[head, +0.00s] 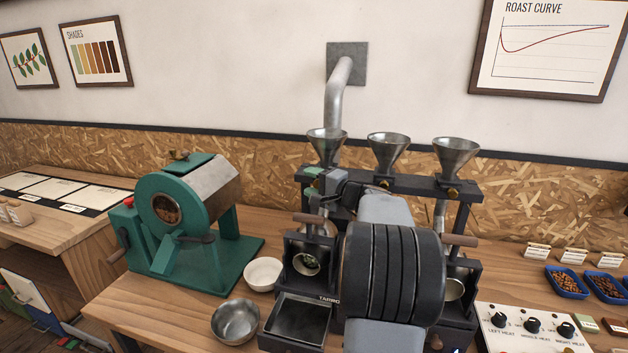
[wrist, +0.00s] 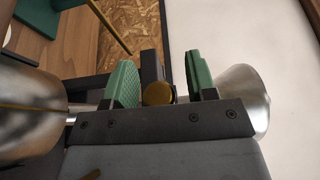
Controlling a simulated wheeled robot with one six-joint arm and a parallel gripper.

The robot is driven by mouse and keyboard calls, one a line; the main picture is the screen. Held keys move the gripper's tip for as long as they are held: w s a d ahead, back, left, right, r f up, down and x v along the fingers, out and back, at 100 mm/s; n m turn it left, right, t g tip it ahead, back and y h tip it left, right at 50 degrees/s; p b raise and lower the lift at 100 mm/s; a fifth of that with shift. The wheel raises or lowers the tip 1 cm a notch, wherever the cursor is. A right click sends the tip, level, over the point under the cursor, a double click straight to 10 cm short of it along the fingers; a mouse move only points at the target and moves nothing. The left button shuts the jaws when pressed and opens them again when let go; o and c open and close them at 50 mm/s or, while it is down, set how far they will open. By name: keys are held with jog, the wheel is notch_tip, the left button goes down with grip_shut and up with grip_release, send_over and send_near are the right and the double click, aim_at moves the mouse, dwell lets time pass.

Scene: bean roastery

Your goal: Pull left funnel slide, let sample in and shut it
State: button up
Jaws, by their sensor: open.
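The left funnel (head: 327,146) is a metal cone on the dark rail of the three-barrel roaster, and its side shows in the wrist view (wrist: 241,98). My gripper (head: 318,177) is at the rail just below it and hides its slide in the head view. In the wrist view, my gripper's green pads (wrist: 162,88) stand apart, one on each side of the round brass slide knob (wrist: 158,94). There are gaps between knob and pads. The left barrel's round mouth (head: 306,264) shows something greenish inside. How far the slide is pulled cannot be seen.
The middle funnel (head: 389,150) and right funnel (head: 456,157) stand to the right on the rail. A wooden handle (head: 309,218) sits below my gripper. A green roaster (head: 185,215), a white bowl (head: 263,273) and a metal bowl (head: 236,321) are to the left.

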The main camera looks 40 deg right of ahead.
notch_tip(320, 180, up, 3)
jog(key=shift+r, duration=0.1)
jog(key=o, duration=0.6)
jog(key=s+r, duration=0.1)
jog(key=r, duration=0.1)
jog(key=s+a+r+b, duration=0.1)
jog(key=r, duration=0.1)
jog(key=s+r, duration=0.1)
jog(key=r, duration=0.1)
jog(key=shift+a, duration=0.35)
jog(key=shift+c, duration=0.2)
jog(key=s+a+r, duration=0.1)
jog(key=s, duration=0.1)
jog(key=s+a+r+b, duration=0.1)
jog(key=s, duration=0.2)
jog(key=s+a+r, duration=0.1)
jog(key=s, duration=0.2)
jog(key=shift+a, duration=0.3)
jog(key=c, duration=0.6)
jog(key=shift+o, duration=0.2)
jog(key=shift+s+a+r+b, duration=0.4)
jog(key=shift+s+a+b, duration=0.2)
jog(key=shift+s, duration=0.05)
